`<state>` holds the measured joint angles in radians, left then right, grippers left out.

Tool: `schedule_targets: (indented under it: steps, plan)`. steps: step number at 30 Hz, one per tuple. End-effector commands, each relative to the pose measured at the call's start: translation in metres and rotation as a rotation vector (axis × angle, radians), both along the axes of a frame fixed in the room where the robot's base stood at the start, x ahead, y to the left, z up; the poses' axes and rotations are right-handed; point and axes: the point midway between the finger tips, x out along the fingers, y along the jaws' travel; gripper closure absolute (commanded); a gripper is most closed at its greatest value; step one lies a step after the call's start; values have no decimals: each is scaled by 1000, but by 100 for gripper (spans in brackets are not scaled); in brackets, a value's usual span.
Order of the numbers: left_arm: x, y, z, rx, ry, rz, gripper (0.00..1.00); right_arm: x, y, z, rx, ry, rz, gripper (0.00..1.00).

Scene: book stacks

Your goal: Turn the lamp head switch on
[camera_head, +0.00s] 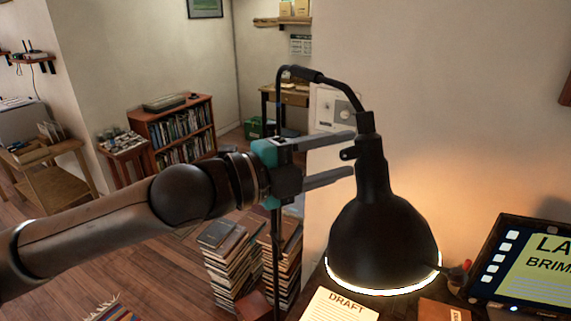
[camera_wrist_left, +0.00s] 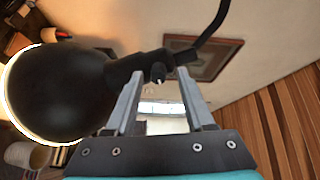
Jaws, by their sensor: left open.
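The black desk lamp's head (camera_head: 383,225) hangs over the desk at the right of the head view, with its rim glowing bright. A small dark switch (camera_head: 349,153) sticks out from the left of the lamp's neck. My left gripper (camera_head: 352,155) is open, with its two grey fingers on either side of the switch's height. In the left wrist view the lamp head (camera_wrist_left: 58,92) fills the left side. The switch (camera_wrist_left: 158,73) shows there just beyond and between the fingertips of my left gripper (camera_wrist_left: 159,75). I cannot tell whether they touch. My right gripper is not in view.
The lamp's bent arm (camera_head: 345,91) rises behind the gripper. A DRAFT paper (camera_head: 340,306) and a tablet-like screen (camera_head: 525,265) lie around the lamp. Stacks of books (camera_head: 232,262) stand on the floor below my left arm. A bookshelf (camera_head: 180,130) stands farther back.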

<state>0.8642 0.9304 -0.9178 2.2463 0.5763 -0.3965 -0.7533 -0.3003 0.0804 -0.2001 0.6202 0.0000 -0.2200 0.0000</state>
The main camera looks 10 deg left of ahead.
Motion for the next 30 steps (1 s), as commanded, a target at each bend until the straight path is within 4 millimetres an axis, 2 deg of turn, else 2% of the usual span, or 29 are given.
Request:
schedule_targets:
  steps: [5, 30]
  plan:
    - [-6, 10, -1, 1, 1, 3, 46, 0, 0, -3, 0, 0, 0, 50]
    - [-69, 86, 0, 2, -2, 4, 46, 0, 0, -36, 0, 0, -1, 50]
